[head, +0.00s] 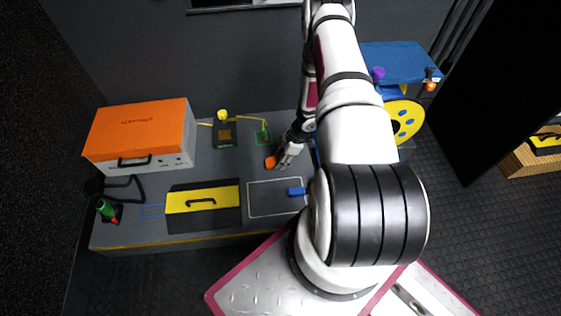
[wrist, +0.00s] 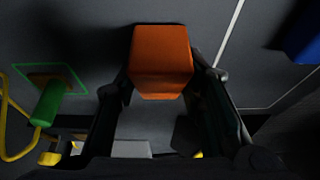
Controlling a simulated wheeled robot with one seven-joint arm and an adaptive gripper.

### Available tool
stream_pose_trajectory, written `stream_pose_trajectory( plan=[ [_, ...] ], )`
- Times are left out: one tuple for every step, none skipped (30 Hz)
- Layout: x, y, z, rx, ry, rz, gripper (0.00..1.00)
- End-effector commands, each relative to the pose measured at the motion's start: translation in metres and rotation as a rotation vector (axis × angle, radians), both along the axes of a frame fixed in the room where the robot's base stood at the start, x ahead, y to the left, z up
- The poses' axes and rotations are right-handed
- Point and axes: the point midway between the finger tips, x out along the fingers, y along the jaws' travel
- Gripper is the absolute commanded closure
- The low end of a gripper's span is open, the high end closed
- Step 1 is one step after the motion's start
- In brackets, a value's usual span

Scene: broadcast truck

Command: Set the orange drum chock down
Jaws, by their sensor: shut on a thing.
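The orange drum chock (wrist: 161,58) is a small orange block between the two fingers of my gripper (wrist: 165,85) in the wrist view. In the head view the orange chock (head: 270,162) shows at the tip of my gripper (head: 280,160), low over the grey bench top. My gripper is shut on it. I cannot tell whether the chock touches the bench. A white-outlined rectangle (head: 262,213) on the bench lies nearer the front, with a blue block (head: 296,191) at its right side.
A green piece (wrist: 47,102) stands in a green outline left of the chock. An orange-lidded case (head: 140,128), a yellow-and-black panel with a handle (head: 202,199) and a yellow-topped box (head: 223,130) are on the bench. A yellow drum (head: 404,119) is at the right.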

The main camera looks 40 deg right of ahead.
Motion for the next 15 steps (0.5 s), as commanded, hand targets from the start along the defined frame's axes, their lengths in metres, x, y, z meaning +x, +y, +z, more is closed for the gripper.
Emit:
stream_pose_trajectory(
  plan=[
    [0.0005,-0.0005,-0.0049,0.000,-0.002,-0.001,0.96],
    [0.0007,-0.0006,-0.0051,0.000,-0.002,-0.001,0.96],
    [0.0009,-0.0007,-0.0046,0.000,-0.002,-0.001,0.96],
    [0.0010,-0.0007,-0.0039,-0.001,-0.002,0.000,0.96],
    [0.0010,-0.0006,-0.0035,-0.001,-0.002,0.000,0.96],
    [0.0009,-0.0006,-0.0035,-0.001,-0.002,0.000,0.96],
    [0.0010,-0.0005,-0.0034,-0.001,-0.002,0.000,0.96],
    [0.0009,-0.0005,-0.0035,-0.001,-0.002,0.000,0.96],
    [0.0009,-0.0004,-0.0043,-0.001,-0.002,0.000,0.96],
    [0.0008,-0.0004,-0.0051,-0.001,-0.001,0.001,0.96],
    [0.0009,-0.0003,-0.0063,-0.001,-0.001,0.001,0.96],
    [0.0007,-0.0003,-0.0070,-0.001,-0.001,0.001,0.62],
    [0.0007,-0.0003,-0.0064,-0.001,-0.001,0.001,0.55],
    [0.0008,-0.0003,-0.0062,-0.001,-0.001,0.001,0.48],
    [0.0007,-0.0003,-0.0061,-0.001,-0.001,0.001,0.44]
  ],
)
